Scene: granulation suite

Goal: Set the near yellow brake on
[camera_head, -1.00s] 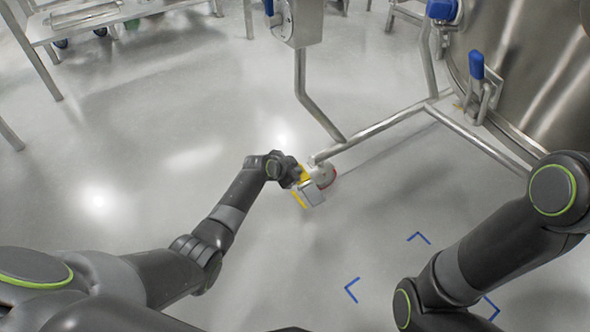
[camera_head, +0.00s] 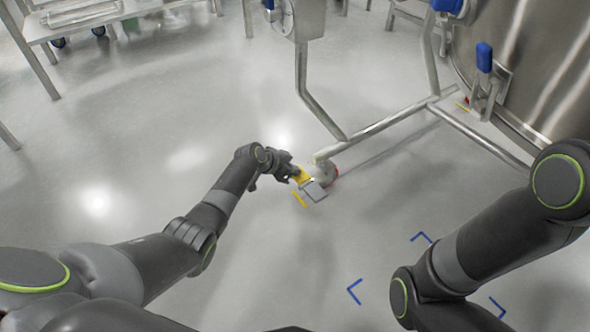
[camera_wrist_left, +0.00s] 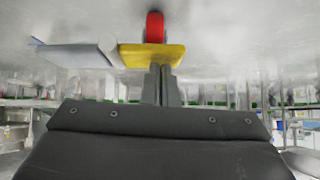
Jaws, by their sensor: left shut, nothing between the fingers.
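The near yellow brake (camera_head: 301,176) is a small yellow pedal on the caster (camera_head: 328,173) at the near end of the vessel's frame. In the left wrist view the yellow brake (camera_wrist_left: 152,56) shows as a flat yellow plate in front of a red wheel (camera_wrist_left: 155,27). My left gripper (camera_head: 288,172) is shut and empty, its fingers at the pedal's left side. In the wrist view its closed fingertips (camera_wrist_left: 159,70) reach the plate's edge; I cannot tell whether they press on it. My right arm shows at the right, but its gripper is out of view.
A grey plate (camera_head: 314,191) lies beside the pedal, with a yellow strip (camera_head: 299,200) near it. The steel frame (camera_head: 375,130) carries a vessel (camera_head: 530,60) at upper right. Blue corner marks (camera_head: 354,291) are on the floor. The floor at left is open.

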